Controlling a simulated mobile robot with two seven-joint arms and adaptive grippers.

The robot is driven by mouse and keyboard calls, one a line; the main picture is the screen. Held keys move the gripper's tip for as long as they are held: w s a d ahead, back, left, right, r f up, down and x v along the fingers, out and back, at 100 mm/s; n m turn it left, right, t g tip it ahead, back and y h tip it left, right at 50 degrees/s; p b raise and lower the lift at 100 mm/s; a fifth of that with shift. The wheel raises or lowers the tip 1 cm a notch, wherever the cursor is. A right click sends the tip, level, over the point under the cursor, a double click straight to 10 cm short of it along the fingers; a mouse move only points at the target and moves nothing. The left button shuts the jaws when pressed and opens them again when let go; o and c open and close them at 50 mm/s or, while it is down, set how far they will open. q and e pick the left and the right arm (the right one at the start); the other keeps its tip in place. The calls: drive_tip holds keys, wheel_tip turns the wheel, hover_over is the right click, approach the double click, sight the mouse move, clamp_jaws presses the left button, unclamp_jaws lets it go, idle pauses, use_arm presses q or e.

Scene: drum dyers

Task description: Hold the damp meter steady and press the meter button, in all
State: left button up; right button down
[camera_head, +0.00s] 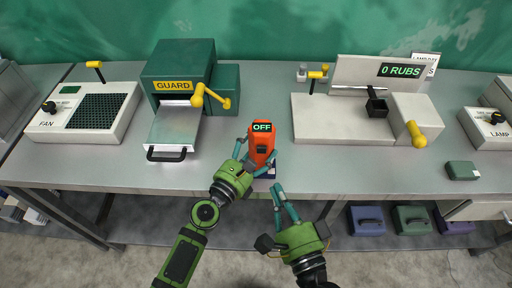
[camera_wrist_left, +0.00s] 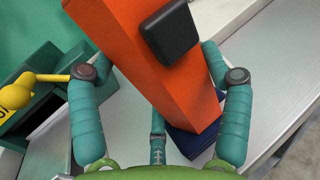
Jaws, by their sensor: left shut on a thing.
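The orange damp meter (camera_head: 263,137) stands upright near the table's front edge, its display reading OFF. It also fills the middle of the left wrist view (camera_wrist_left: 150,65). A black meter button (camera_head: 262,150) sits on its face and shows large in the left wrist view (camera_wrist_left: 170,32). My left gripper (camera_head: 258,155) is shut on the meter, with a finger on each side of it. My right gripper (camera_head: 278,188) is in front of the table edge, below and right of the meter, apart from it. Its fingertips are together and hold nothing.
A dark blue piece (camera_wrist_left: 195,135) shows at the meter's foot. Left are a green GUARD machine (camera_head: 180,75) and a FAN box (camera_head: 88,112). Right are a 0 RUBS machine (camera_head: 345,118), a LAMP box (camera_head: 488,128) and a small green box (camera_head: 461,170). Bare table lies beside the meter.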

sight(262, 149)
idle(0.8)
drive_tip(key=a+n+g+y, duration=0.1)
drive_tip(key=n+y, duration=0.1)
drive_tip(key=n, duration=0.2)
drive_tip(key=s+a+n+y, duration=0.1)
drive_tip(key=n+y, duration=0.2)
drive_tip(key=n, duration=0.1)
drive_tip(key=a+n+g+y, duration=0.1)
drive_tip(key=n+y, duration=0.2)
drive_tip(key=n, duration=0.1)
drive_tip(key=shift+s+a+n+g, duration=0.1)
drive_tip(key=shift+s+n+g, duration=0.2)
drive_tip(key=shift+s, duration=0.05)
drive_tip(key=w, duration=0.8)
drive_tip(key=shift+w, duration=0.4)
idle(0.6)
drive_tip(key=shift+w, duration=0.45)
